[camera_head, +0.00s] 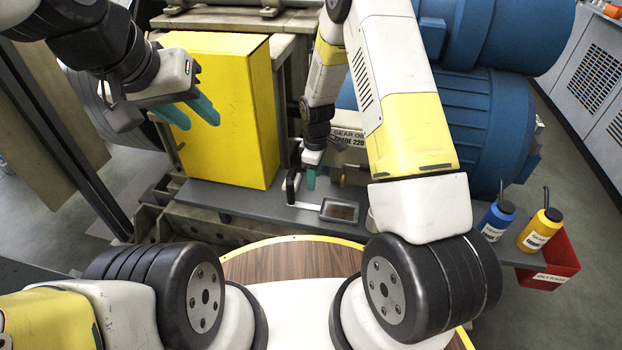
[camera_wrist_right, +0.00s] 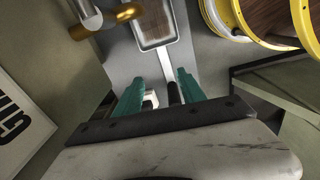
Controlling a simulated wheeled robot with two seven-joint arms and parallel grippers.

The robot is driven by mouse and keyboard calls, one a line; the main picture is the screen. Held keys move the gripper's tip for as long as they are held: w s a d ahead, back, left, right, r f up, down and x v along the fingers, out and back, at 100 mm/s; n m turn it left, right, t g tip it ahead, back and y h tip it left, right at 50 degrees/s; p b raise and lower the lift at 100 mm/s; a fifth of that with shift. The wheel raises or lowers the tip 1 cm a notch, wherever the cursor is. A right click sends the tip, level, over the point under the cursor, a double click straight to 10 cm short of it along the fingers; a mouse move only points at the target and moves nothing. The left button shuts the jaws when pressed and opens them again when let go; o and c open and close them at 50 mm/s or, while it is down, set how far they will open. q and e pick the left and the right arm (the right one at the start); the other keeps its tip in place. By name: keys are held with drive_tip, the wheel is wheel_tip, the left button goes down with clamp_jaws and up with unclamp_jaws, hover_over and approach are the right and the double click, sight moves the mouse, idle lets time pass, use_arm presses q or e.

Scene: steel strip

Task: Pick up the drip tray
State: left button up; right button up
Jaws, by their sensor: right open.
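The drip tray (camera_head: 341,221) is a small grey rectangular pan with a brown bottom, lying on the grey shelf. A pale strip (camera_head: 304,206) runs from its left side to an upright dark grip (camera_head: 291,186). In the right wrist view the tray (camera_wrist_right: 160,45) is at the top, with its strip (camera_wrist_right: 171,66) running down toward my fingers. My right gripper (camera_head: 310,180) is open just above the strip, near the dark grip. In the wrist view its teal fingers (camera_wrist_right: 160,94) stand apart, the dark grip showing between them; contact cannot be told. My left gripper (camera_head: 201,122) is open and empty before the yellow box.
The yellow box (camera_head: 222,115) stands left of my right gripper. A gear oil box (camera_head: 345,155) and blue machine (camera_head: 485,125) are behind and right. Blue (camera_head: 496,220) and yellow (camera_head: 539,231) bottles stand at the right, by a red bin (camera_head: 556,264).

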sight(311, 206)
drive_tip(key=shift+n, duration=0.4)
drive_tip(key=f, duration=0.8)
drive_tip(key=a+f, duration=0.1)
drive_tip(key=f, duration=0.2)
drive_tip(key=shift+s+f, duration=0.15)
drive_tip(key=shift+f, duration=0.25)
clamp_jaws()
